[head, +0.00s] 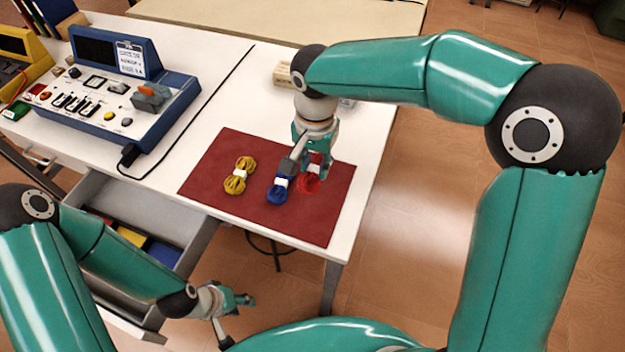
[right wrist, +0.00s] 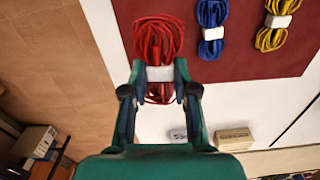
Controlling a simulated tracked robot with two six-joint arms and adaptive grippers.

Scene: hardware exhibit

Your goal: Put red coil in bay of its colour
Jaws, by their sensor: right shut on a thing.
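The red coil (head: 309,184) with a white band is at the right end of the dark red mat (head: 222,153). My right gripper (head: 306,172) is shut on it; the right wrist view shows the fingers on both sides of the white band of the coil (right wrist: 155,40). I cannot tell whether the coil touches the mat. My left gripper (head: 238,318) is open and empty right of the drawer.
A blue coil (head: 278,190) lies close beside my right gripper, and a yellow coil (head: 240,175) lies further left. A blue control box (head: 150,115) with a cable stands behind the drawer. A small beige box (head: 283,75) stands behind the mat.

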